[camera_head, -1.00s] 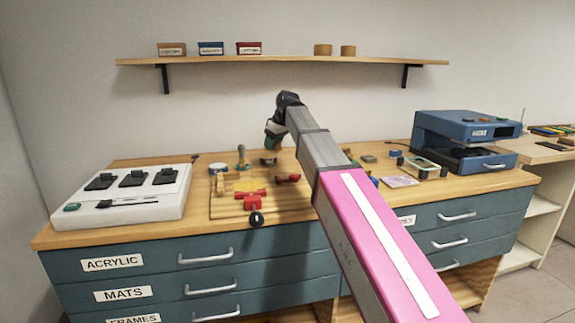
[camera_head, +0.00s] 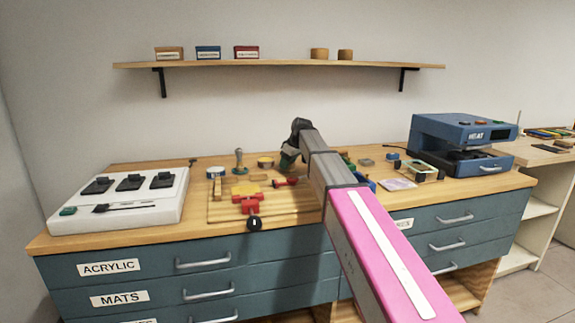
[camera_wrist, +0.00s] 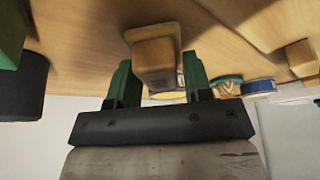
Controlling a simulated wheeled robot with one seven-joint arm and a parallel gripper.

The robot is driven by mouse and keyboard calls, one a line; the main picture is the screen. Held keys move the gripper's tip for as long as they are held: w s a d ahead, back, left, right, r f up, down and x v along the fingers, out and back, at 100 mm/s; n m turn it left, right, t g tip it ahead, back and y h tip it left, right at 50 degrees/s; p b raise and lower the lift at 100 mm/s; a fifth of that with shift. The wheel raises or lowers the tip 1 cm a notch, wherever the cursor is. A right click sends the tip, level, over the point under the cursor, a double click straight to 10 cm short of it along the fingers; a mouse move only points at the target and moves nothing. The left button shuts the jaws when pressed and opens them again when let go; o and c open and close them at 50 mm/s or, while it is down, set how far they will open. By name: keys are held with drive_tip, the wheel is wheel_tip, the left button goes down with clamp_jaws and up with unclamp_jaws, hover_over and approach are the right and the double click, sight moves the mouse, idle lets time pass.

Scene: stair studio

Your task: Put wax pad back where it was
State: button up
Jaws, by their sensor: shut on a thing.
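My gripper (camera_head: 290,155) is over the back middle of the workbench, at the end of my pink and grey arm. In the wrist view its two green fingers (camera_wrist: 158,72) are shut on a small tan-brown block with a yellowish flange, which looks like the wax pad (camera_wrist: 155,50). The pad is held between the fingertips. In the head view the gripper hides the pad, and I cannot tell whether it touches the bench.
A wooden board (camera_head: 220,210) with a red and yellow clamp (camera_head: 247,196) lies left of my gripper. A stamp (camera_head: 239,162) and a round yellow tin (camera_head: 265,162) stand behind it.

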drive_tip(key=shift+f, duration=0.25)
drive_tip(key=o, duration=0.9)
drive_tip(key=shift+f, duration=0.1)
drive_tip(key=v, duration=1.2)
